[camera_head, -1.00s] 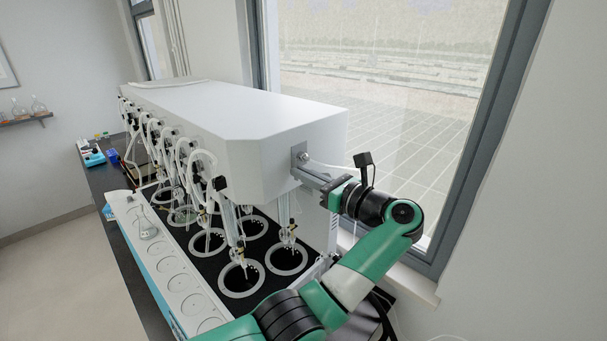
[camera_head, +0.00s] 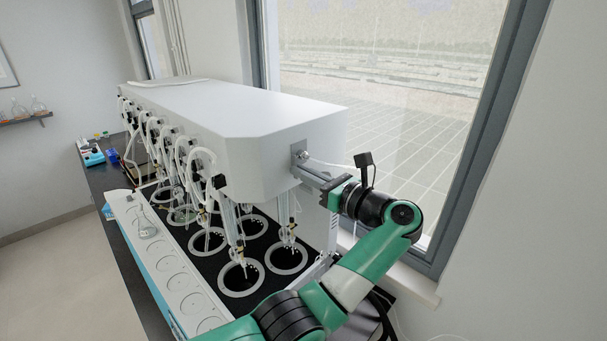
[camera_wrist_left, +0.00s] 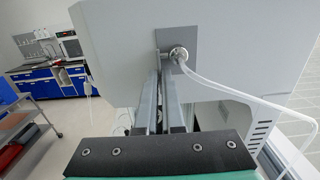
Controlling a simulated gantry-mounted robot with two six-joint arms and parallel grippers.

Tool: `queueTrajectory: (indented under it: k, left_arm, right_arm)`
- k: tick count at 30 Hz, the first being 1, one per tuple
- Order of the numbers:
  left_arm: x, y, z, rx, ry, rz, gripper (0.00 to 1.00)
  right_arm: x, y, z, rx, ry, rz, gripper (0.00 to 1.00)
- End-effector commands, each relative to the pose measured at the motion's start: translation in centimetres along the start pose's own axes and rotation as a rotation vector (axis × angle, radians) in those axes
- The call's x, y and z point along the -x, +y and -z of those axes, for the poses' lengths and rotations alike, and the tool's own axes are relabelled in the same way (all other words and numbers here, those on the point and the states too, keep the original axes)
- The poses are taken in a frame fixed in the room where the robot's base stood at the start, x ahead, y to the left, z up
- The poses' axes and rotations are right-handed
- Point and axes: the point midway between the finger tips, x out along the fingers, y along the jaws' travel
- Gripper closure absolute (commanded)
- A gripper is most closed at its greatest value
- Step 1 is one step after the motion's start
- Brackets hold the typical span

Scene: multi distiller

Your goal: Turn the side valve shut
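The side valve (camera_head: 301,156) is a small silver fitting on a grey plate at the near right end of the white distiller (camera_head: 285,143). A clear hose runs from it. In the left wrist view the valve (camera_wrist_left: 179,55) has a short silver piece to its left. My left gripper (camera_head: 308,171) reaches up to the plate from the right. In the left wrist view, the left gripper (camera_wrist_left: 162,75) has its two grey fingers close together with a narrow gap, tips just below and left of the valve. Whether they touch or clasp its handle is hidden. My right gripper is not seen.
Glass tubes and round heating wells (camera_head: 240,278) stand below the hood, left of my arm. A window (camera_head: 400,100) and its sill lie close on the right. A flask (camera_head: 147,228) stands on the white front ledge.

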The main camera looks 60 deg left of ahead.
Motion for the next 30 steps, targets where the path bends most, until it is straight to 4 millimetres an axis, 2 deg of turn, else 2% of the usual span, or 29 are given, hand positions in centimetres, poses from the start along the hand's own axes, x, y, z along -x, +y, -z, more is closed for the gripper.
queueTrajectory:
  k: [1,4,13,18,19,30]
  left_arm:
    - [-0.15,0.01,0.85,0.001,-0.031,-0.001,1.0]
    - [-0.28,0.02,0.85,0.001,-0.087,-0.001,1.0]
    - [-0.31,0.03,0.3,0.0,-0.108,-0.002,1.0]
    - [-0.29,0.02,0.29,0.0,-0.108,-0.001,0.68]
    - [-0.29,0.02,0.29,0.0,-0.108,-0.001,0.65]
    - [-0.23,0.1,0.43,0.001,-0.107,-0.003,0.65]
  right_arm:
    - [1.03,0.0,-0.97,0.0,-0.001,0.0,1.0]
    - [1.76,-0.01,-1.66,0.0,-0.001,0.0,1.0]
    - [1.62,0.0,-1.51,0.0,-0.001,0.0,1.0]
    - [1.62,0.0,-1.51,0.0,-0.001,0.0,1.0]
    - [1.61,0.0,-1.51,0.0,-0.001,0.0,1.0]
    - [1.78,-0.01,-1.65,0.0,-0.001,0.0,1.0]
